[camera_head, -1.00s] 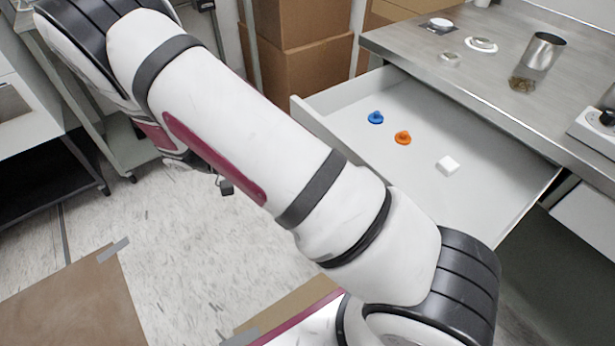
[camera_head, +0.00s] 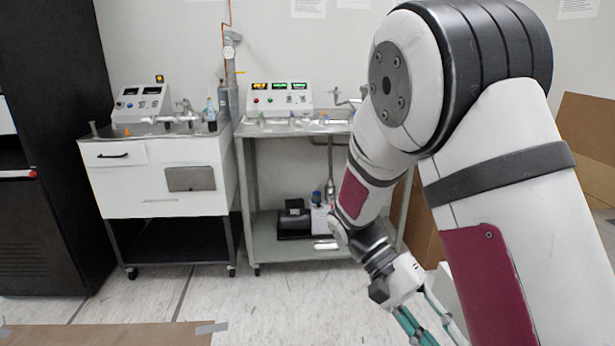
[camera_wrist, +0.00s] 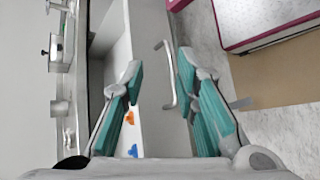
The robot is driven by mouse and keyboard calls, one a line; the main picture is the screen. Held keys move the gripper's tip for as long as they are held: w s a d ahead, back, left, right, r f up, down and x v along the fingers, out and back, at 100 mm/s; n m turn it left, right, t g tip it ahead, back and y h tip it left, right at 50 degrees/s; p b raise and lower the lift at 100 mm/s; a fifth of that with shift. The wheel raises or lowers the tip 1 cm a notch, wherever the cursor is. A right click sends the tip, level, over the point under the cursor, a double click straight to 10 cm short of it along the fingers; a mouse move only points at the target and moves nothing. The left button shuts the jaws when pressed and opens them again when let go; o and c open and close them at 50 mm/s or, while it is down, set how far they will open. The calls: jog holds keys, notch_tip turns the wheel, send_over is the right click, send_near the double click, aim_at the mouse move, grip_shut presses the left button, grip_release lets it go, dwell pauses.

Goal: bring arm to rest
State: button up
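My arm fills the right side of the head view, bent at the elbow with the forearm hanging down. My gripper (camera_wrist: 160,70) is open in the wrist view, with its teal fingers apart and nothing between them. Its fingers also show at the bottom edge of the head view (camera_head: 425,325), partly cut off. In the wrist view it hangs over an open drawer (camera_wrist: 150,110) with a bar handle (camera_wrist: 167,75); the height above it is unclear.
A white cart (camera_head: 160,185) and a grey cart (camera_head: 247,190) with control boxes stand at the back wall. A pump (camera_head: 296,222) sits on the grey cart's lower shelf. A black cabinet (camera_head: 45,150) is at left, cardboard (camera_head: 587,140) at right.

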jog(key=s+a+r+n+t+y, duration=0.1)
jog(key=s+r+n+t+y, duration=0.35)
jog(key=s, duration=0.45)
jog(key=s+a+r+n+t+y, duration=0.1)
jog(key=s+r+t+y, duration=0.2)
jog(key=s+r+t, duration=0.4)
notch_tip(320, 180, up, 18)
jog(key=s+t+p, duration=0.1)
jog(key=t+p, duration=0.1)
jog(key=p, duration=1.5)
jog(key=shift+d+r, duration=0.15)
